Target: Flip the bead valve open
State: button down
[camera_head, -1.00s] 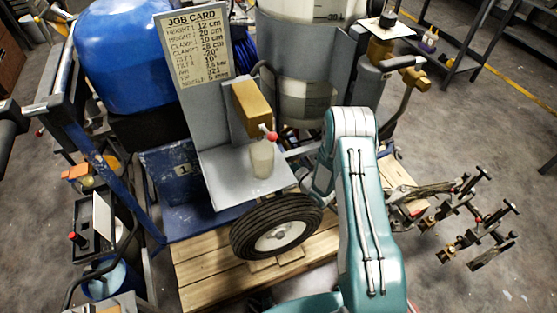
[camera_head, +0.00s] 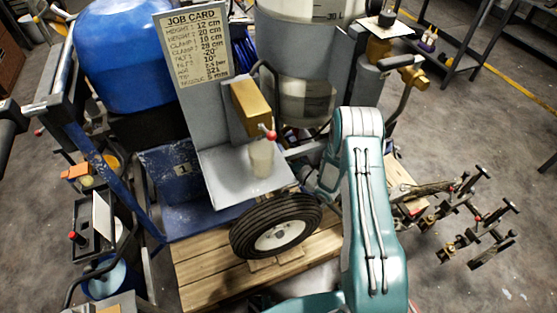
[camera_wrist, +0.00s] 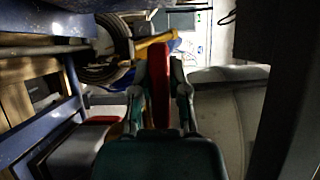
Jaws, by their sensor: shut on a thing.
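My gripper (camera_wrist: 166,85) shows in the wrist view with its two fingers on either side of a red, upright, lever-like piece (camera_wrist: 161,75), shut on it. The lower end of the red piece is hidden behind my gripper's body. In the head view my arm hides the gripper and the red piece, so I cannot tell from there where the piece joins the machine. A brass block (camera_head: 251,107) with a red-knobbed lever (camera_head: 270,136) is on the grey panel, left of my arm and apart from it.
A pale tank (camera_head: 305,100) stands behind my arm. A black tyre (camera_head: 277,226) is left of it, above wooden planks (camera_head: 215,285). A job card (camera_head: 196,50) stands upright on the panel. Clamps (camera_head: 475,225) hang at the right. Bare floor lies at the far right.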

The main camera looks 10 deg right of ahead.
jog(key=shift+s+f, duration=0.1)
jog(key=shift+f, duration=0.1)
jog(key=c, duration=0.6)
grip_release()
jog(key=shift+d+r, duration=0.1)
jog(key=v, duration=1.2)
